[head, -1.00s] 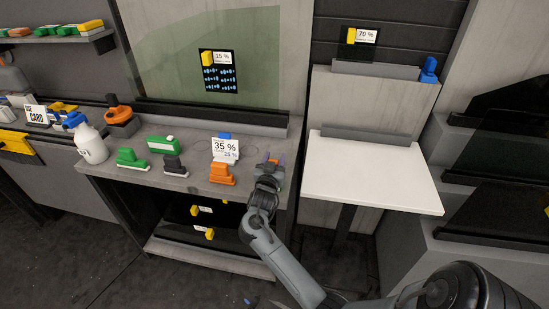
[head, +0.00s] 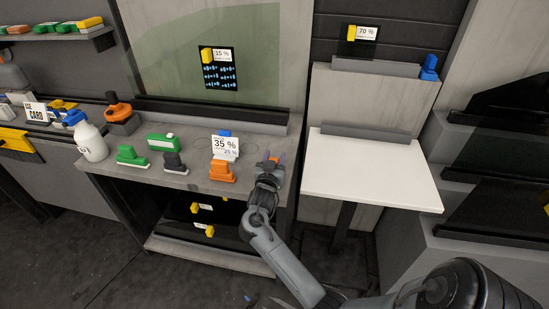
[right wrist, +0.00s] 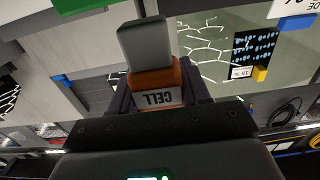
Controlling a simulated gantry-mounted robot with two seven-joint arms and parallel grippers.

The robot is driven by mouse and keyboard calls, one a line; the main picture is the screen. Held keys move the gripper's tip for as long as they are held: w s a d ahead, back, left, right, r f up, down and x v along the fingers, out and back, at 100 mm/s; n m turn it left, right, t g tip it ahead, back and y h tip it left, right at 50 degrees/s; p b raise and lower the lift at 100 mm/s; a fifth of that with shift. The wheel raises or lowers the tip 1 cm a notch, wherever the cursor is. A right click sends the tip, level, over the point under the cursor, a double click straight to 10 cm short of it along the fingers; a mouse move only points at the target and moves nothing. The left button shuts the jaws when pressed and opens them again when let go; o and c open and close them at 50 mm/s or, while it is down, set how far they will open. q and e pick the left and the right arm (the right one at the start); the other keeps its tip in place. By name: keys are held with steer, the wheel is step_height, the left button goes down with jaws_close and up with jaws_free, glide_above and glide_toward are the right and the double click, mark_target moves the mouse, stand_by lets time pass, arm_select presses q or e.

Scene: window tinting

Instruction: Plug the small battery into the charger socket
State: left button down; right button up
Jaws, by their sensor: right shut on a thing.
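The small battery (right wrist: 155,78) is orange with a grey end block and a label reading CELL, seen upside down in the right wrist view. My right gripper (right wrist: 157,97) is shut on it, with a dark finger on each side. In the head view my right gripper (head: 268,167) is over the right end of the grey workbench, and the battery is small and partly hidden there. An orange device (head: 118,110) sits on a dark block at the bench's left back; I cannot tell whether this is the charger. No socket opening shows clearly. My left gripper is not in view.
On the grey workbench (head: 200,183) stand a white spray bottle (head: 90,140), green tools (head: 131,157), a dark tool (head: 175,162), an orange tool (head: 221,171) and a 35 % card (head: 226,146). Glass (head: 165,50) stands behind. The white table (head: 370,175) is clear on top.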

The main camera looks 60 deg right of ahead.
stand_by(0.6)
steer(key=shift+p, duration=0.3)
stand_by(0.4)
steer(key=shift+p, duration=0.3)
stand_by(0.3)
steer(key=shift+f, duration=0.4)
stand_by(0.4)
steer(key=shift+f+b, duration=0.75)
steer(key=shift+f, duration=0.2)
steer(key=shift+f+b, duration=0.4)
steer(key=shift+f, duration=0.3)
steer(key=o, duration=1.2)
steer(key=shift+c, duration=0.2)
